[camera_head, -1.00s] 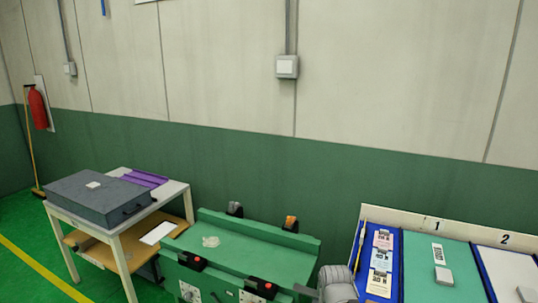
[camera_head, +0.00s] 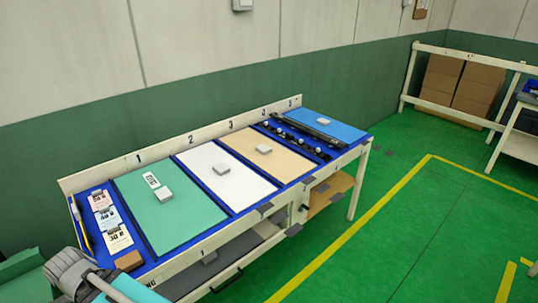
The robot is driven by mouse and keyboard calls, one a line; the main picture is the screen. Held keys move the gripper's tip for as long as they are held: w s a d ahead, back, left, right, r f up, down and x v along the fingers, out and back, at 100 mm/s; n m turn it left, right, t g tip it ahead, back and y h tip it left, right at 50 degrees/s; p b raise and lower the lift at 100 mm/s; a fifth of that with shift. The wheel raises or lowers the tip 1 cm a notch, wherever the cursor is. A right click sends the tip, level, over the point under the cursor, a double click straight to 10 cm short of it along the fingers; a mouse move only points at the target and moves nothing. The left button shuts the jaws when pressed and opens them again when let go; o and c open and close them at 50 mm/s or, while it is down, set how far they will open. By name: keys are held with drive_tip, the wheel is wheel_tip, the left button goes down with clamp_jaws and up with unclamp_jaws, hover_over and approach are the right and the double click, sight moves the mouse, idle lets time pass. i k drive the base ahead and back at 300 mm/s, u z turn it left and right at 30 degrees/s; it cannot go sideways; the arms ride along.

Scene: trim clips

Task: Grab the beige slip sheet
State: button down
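The beige slip sheet (camera_head: 284,163) lies flat on the blue-topped bench, in the bay below the number 3. A small light grey block (camera_head: 263,149) rests on it. A white sheet (camera_head: 230,190) lies to its left and dark rails with small round knobs (camera_head: 298,138) to its right. Part of my arm (camera_head: 75,272) shows at the bottom left corner, well away from the beige sheet. My gripper's fingers are not in view.
The bench (camera_head: 187,266) stands against the wall. A green sheet (camera_head: 165,218) and coloured cards (camera_head: 108,218) lie at its left, a blue panel (camera_head: 335,127) at its right. Shelves lie below. Green floor is open to the right; boxes (camera_head: 478,88) stand farther back.

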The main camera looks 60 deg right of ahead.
sight(284, 164)
drive_tip(key=z, duration=2.25)
drive_tip(key=i, duration=1.3)
drive_tip(key=z, duration=0.25)
